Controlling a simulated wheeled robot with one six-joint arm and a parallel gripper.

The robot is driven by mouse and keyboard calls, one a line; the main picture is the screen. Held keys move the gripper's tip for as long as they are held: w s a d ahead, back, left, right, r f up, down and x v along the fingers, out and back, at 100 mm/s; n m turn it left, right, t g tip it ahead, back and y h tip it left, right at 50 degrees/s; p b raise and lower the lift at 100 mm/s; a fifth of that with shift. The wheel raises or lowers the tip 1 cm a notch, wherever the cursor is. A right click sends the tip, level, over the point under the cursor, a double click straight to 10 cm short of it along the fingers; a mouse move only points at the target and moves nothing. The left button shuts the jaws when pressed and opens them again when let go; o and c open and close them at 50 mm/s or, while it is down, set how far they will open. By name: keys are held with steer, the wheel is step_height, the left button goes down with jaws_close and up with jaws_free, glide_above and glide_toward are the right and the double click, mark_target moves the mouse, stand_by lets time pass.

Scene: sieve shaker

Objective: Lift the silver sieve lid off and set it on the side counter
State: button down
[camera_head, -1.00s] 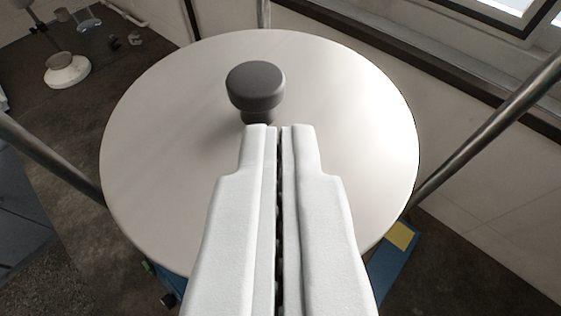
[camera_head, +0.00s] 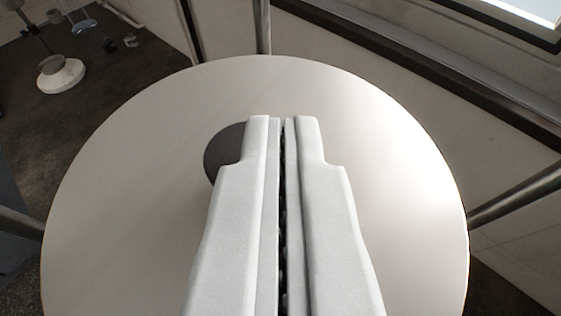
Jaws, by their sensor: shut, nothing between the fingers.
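The silver sieve lid (camera_head: 120,200) is a large pale round disc that fills most of the lower view. Its dark grey knob (camera_head: 222,152) shows just left of my gripper and is partly hidden behind the left finger. My gripper (camera_head: 277,120) is shut with its white fingers side by side and nothing between them. The fingers lie over the lid, in front of the knob in the picture. I cannot tell whether they touch the knob or the lid.
Metal rods stand around the lid, at the back (camera_head: 262,28), the right (camera_head: 515,195) and the left (camera_head: 20,224). A dark counter (camera_head: 100,60) lies at the upper left with a white-based stand (camera_head: 62,75) and small items. A wall and window ledge (camera_head: 430,75) are behind right.

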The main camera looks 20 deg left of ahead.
steer(key=shift+w+f, duration=0.15)
steer(key=shift+f, duration=0.3)
steer(key=shift+s+d+f, duration=0.1)
steer(key=shift+s+d, duration=0.2)
steer(key=shift+s, duration=0.45)
steer(key=shift+s+d, duration=0.3)
steer(key=shift+s, duration=0.45)
steer(key=shift+s+d+f, duration=0.1)
steer(key=shift+s+d, duration=0.2)
steer(key=shift+s, duration=0.45)
steer(key=shift+r, duration=0.1)
steer(key=shift+w+r, duration=0.1)
steer(key=shift+r, duration=0.5)
steer(key=shift+a+r, duration=0.1)
steer(key=shift+r, duration=0.35)
steer(key=s+d, duration=0.4)
steer(key=s, duration=0.8)
steer(key=shift+r, duration=0.3)
steer(key=shift+w+d, duration=0.1)
steer(key=shift+d, duration=0.05)
